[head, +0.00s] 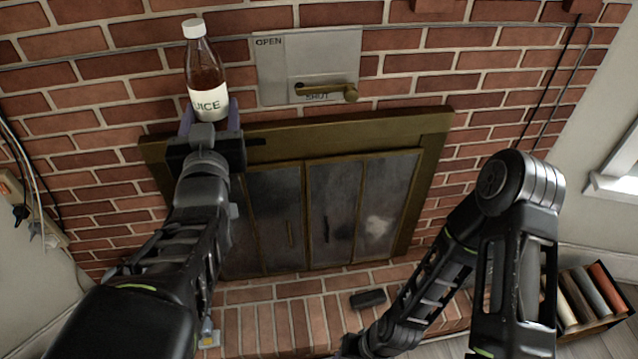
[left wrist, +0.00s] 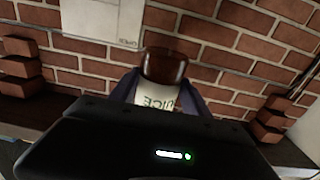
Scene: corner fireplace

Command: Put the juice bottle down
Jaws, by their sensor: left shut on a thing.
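The juice bottle (head: 207,80) is clear with dark red-brown juice, a white cap and a white label reading "JUICE". My left gripper (head: 207,112) is shut on its lower part and holds it upright in front of the brick wall, above the fireplace's top edge in the head view. The bottle (left wrist: 163,75) also shows between the fingers in the left wrist view, its cap out of sight. I cannot tell whether its base touches anything.
The fireplace's brass frame (head: 433,150) surrounds glass doors (head: 335,205). A metal plate (head: 300,62) with a brass handle (head: 335,91) is right of the bottle. A dark block (head: 368,299) lies on the brick hearth (head: 290,322). A crate of books (head: 590,300) stands at lower right.

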